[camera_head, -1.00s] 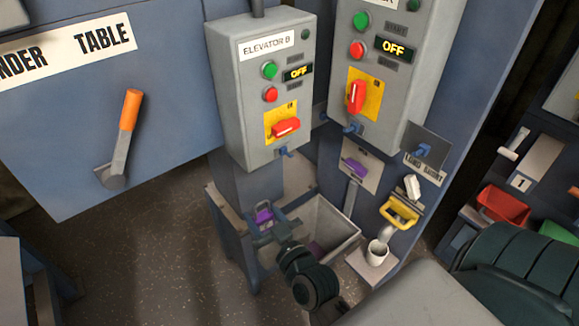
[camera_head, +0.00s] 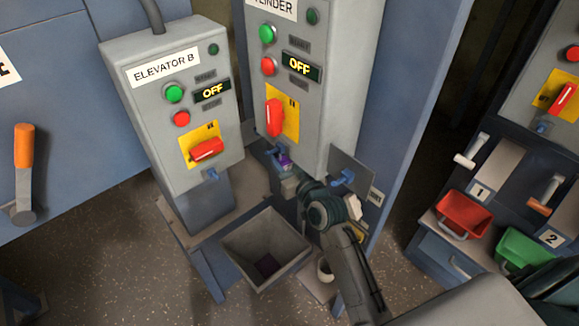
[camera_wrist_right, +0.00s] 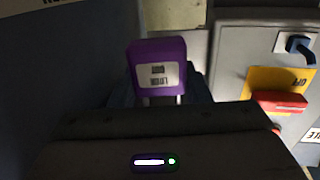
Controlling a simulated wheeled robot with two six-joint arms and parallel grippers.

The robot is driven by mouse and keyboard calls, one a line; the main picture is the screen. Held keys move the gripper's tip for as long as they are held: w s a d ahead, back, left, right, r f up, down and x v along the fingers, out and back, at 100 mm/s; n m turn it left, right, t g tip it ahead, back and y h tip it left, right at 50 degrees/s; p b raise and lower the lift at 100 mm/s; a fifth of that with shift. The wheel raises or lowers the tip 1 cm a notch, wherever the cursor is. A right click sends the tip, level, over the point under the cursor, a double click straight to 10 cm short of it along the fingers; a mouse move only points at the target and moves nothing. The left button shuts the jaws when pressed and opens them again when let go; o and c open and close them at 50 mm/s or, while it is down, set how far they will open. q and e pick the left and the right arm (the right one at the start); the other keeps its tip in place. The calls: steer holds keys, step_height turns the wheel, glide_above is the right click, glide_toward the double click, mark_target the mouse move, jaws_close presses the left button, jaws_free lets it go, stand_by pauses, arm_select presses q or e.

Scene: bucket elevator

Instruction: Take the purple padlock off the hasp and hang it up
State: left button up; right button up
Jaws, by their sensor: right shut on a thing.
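My right gripper (camera_head: 286,171) is shut on a purple padlock (camera_head: 284,159), just below the red switch handle (camera_head: 274,118) of the right grey control box. It is close to the blue hasp (camera_head: 270,151) there; I cannot tell whether the padlock touches or passes through the hasp. In the right wrist view the padlock (camera_wrist_right: 157,55) shows a white label and part of its shackle, with the rest hidden behind the dark gripper housing. The Elevator B box has its own blue hasp (camera_head: 211,175), with no padlock visible. My left gripper is not in view.
An open grey bin (camera_head: 240,246) stands below, with a dark purple patch inside. A grey plate with a blue hook (camera_head: 343,178) sticks out right of my gripper. Red (camera_head: 463,214) and green (camera_head: 522,246) trays stand at the right.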

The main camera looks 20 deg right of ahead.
steer(key=shift+w+d, duration=0.1)
steer(key=shift+w, duration=0.1)
steer(key=shift+w+a+b, duration=0.15)
steer(key=shift+w+a, duration=0.15)
steer(key=shift+w, duration=0.5)
steer(key=shift+w+a+b, duration=0.15)
steer(key=shift+w+a, duration=0.15)
steer(key=shift+w, duration=0.45)
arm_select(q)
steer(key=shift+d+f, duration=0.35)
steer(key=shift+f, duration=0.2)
arm_select(e)
steer(key=shift+w+a, duration=0.2)
steer(key=shift+w, duration=0.35)
steer(key=shift+w+a, duration=0.15)
steer(key=shift+w, duration=0.35)
steer(key=shift+r, duration=0.15)
steer(key=shift+w+a, duration=0.1)
steer(key=shift+w, duration=0.05)
arm_select(q)
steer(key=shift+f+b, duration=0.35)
steer(key=shift+b, duration=0.2)
arm_select(e)
steer(key=w, duration=0.1)
steer(key=w+a, duration=0.1)
steer(key=shift+w+r, duration=0.1)
steer(key=shift+w, duration=0.3)
